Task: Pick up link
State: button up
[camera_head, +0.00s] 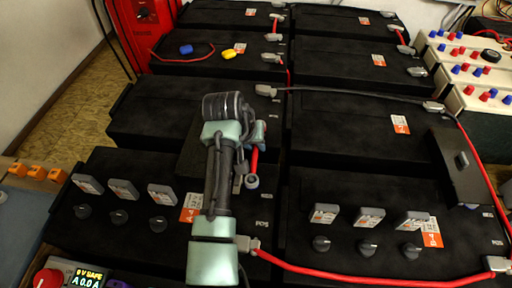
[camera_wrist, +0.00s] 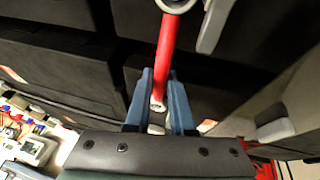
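The link is a short red bar with grey ring ends. In the head view the link (camera_head: 254,163) shows just below my gripper (camera_head: 259,134), near the gap between the left and right batteries. In the wrist view the link (camera_wrist: 168,40) runs between the two blue fingers of my gripper (camera_wrist: 161,75), with a ring at the top edge of the picture. The fingers lie close along both sides of the bar and look shut on it. In the head view my wrist and arm hide part of the gripper. I cannot tell whether the link touches anything below.
A red cable (camera_head: 350,278) and a black cable (camera_head: 350,93) run across the right ones. A black box (camera_head: 460,170) stands at right. A red charger (camera_head: 150,35) stands behind.

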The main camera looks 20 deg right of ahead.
grip_shut()
jog(key=shift+r, duration=0.1)
notch_tip(320, 180, up, 10)
jog(key=p, duration=0.3)
dwell(0.5)
